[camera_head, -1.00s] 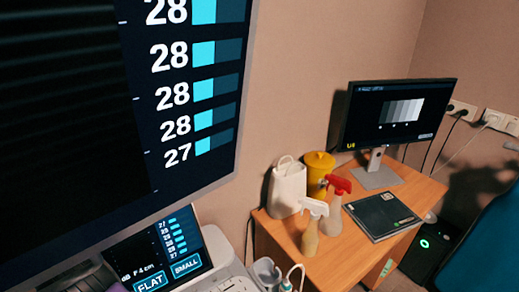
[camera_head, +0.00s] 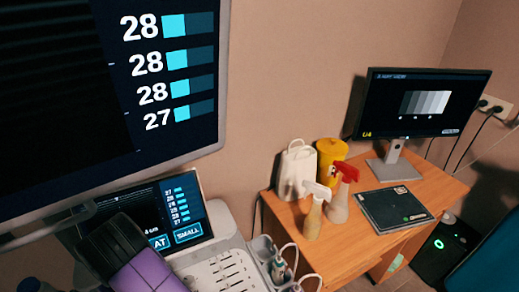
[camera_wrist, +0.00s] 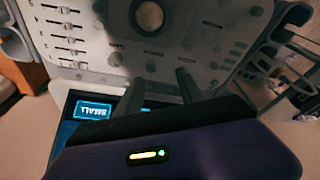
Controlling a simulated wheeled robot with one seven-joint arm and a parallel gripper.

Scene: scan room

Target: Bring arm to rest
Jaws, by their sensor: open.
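My gripper (camera_wrist: 160,86) shows in the wrist view as two dark fingers set apart, with nothing between them. It is over the ultrasound console, whose control panel (camera_wrist: 85,40) has knobs, sliders and a trackball. The console's small touch screen (camera_wrist: 92,110), with a "SMALL" button, is partly hidden behind my fingers and purple wrist. In the head view my purple and black wrist is at the lower left, in front of the touch screen (camera_head: 188,212); the fingertips cannot be made out there. Whether my fingers touch the console cannot be told.
A large monitor (camera_head: 60,120) hangs close above the console at left. Probes in holders (camera_head: 278,268) stand at the console's right side. A wooden desk (camera_head: 345,245) at right carries two spray bottles, a white container, a yellow bin, a dark tablet and a monitor (camera_head: 420,105).

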